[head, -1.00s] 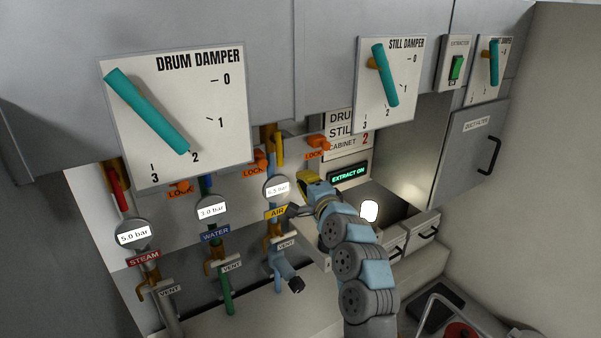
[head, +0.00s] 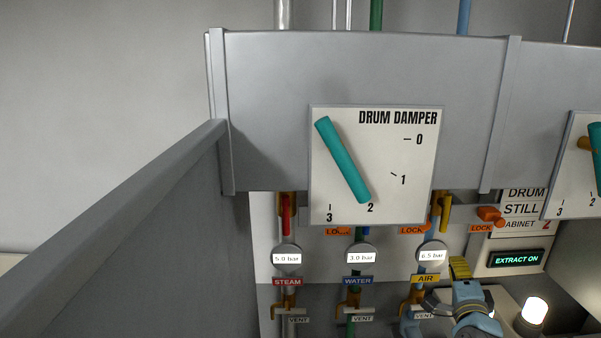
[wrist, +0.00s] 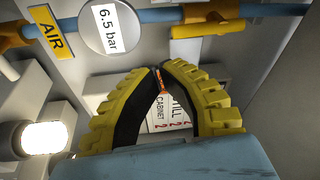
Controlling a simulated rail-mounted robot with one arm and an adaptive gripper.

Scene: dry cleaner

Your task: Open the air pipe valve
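The air pipe valve has a yellow handle (head: 445,213) at the top of the air pipe. The handle hangs down alongside the blue pipe; in the wrist view the yellow handle (wrist: 205,31) lies parallel to the pipe (wrist: 265,10). The air gauge (head: 432,256) reads 6.5 bar, above the yellow AIR label (head: 426,279). My gripper (head: 459,266) is below and slightly right of the handle, apart from it. In the wrist view my gripper's (wrist: 160,70) yellow-and-black fingertips come together with nothing held between them.
An orange lock (head: 490,215) sits right of the air handle. The steam pipe's red handle (head: 287,214) and the water gauge (head: 360,256) are to the left. The drum damper panel (head: 405,160) overhangs the pipes. A lit lamp (head: 535,311) stands right of my gripper.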

